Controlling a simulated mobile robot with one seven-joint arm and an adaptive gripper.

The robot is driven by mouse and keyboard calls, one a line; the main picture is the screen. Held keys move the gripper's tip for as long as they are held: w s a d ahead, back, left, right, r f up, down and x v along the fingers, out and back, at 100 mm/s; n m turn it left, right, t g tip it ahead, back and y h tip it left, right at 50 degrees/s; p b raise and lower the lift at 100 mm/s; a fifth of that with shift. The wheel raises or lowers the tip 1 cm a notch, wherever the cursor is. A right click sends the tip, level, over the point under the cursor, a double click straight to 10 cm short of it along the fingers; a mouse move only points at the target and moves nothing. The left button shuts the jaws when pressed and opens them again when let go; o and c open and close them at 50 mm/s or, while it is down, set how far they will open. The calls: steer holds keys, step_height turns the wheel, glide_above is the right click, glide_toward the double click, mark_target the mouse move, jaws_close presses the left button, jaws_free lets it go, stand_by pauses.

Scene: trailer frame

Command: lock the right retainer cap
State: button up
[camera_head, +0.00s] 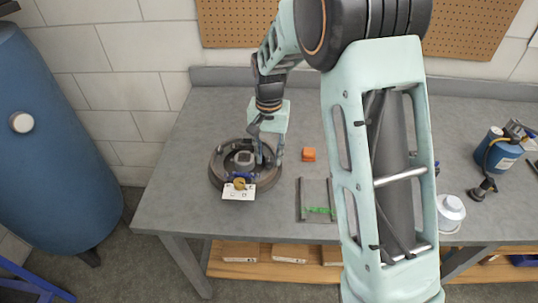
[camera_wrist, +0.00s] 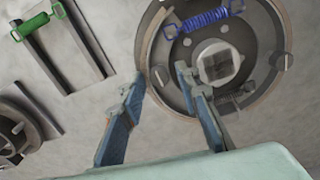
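The round brake assembly (camera_head: 217,178) lies on the grey bench, with a blue spring (camera_head: 240,176) at its front edge. In the wrist view the assembly (camera_wrist: 268,103) shows curved shoes, the blue spring (camera_wrist: 202,20) at the top and a pale square hub (camera_wrist: 219,65) in the middle. My gripper (camera_head: 268,158) is low over the assembly's right side. In the wrist view my gripper (camera_wrist: 158,82) has its two fingers apart, one beside the rim and one over the assembly near the hub. I cannot make out the right retainer cap clearly; the fingers partly cover that side.
An orange block (camera_head: 308,154) and a tray (camera_head: 302,200) with a green spring (camera_head: 319,210) lie right of the assembly. A white tag (camera_head: 238,194) shows at its front. A blue tank (camera_head: 55,140) stands left.

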mark_target(270, 159)
step_height(270, 159, up, 12)
stand_by(0.7)
steer(key=shift+d, duration=0.1)
